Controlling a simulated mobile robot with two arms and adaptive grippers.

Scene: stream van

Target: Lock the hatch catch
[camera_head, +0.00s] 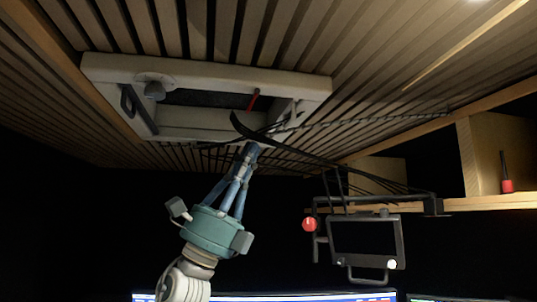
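The roof hatch is set in the slatted ceiling with a pale frame (205,73) around a dark opening. A small red lever (253,100) hangs at the right part of the opening; it looks like the catch, but I cannot tell its position for sure. A grey round knob (154,89) sits at the frame's left. My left gripper (252,150) points up from below, its blue fingers drawn together at the tips, just below the hatch's near edge. It appears apart from the red lever, with nothing visible between the fingers. My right gripper is out of view.
A dark curved strap and cables (330,160) run from beside my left fingertips toward the right. A dark framed monitor (366,241) with a red ball (309,224) hangs at the right. A wooden shelf (480,204) holds a red-based item (507,185). Lit screens (270,296) line the bottom.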

